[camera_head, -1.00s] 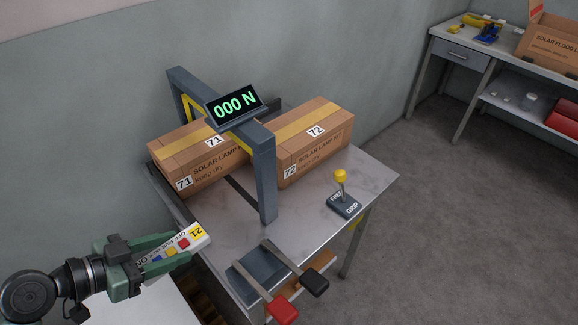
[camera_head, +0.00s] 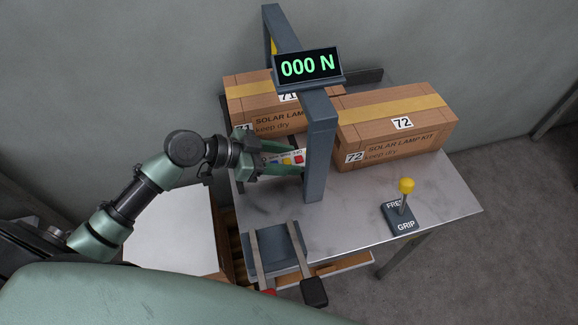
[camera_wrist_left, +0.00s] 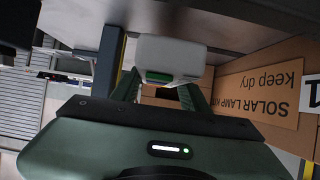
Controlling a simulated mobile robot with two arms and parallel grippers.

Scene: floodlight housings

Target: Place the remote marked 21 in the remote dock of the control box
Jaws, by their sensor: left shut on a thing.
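The remote (camera_head: 288,159) is white with small coloured buttons. My left gripper (camera_head: 275,160) is shut on it, beside the near post of the grey frame in the head view. The post hides its far end, and its number does not show now. In the left wrist view the pale remote (camera_wrist_left: 170,55) sits between the two green fingers of the left gripper (camera_wrist_left: 160,92). I cannot make out a control box or a remote dock in these frames. My right gripper is not in view.
The grey frame (camera_head: 321,150) carries a display (camera_head: 307,66) reading 000 N. Cartons 71 (camera_head: 262,88) and 72 (camera_head: 400,105) stand on the metal table (camera_head: 350,215). A yellow-knobbed lever (camera_head: 406,190) stands at right, and two handles (camera_head: 313,290) at the front. The table's front middle is clear.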

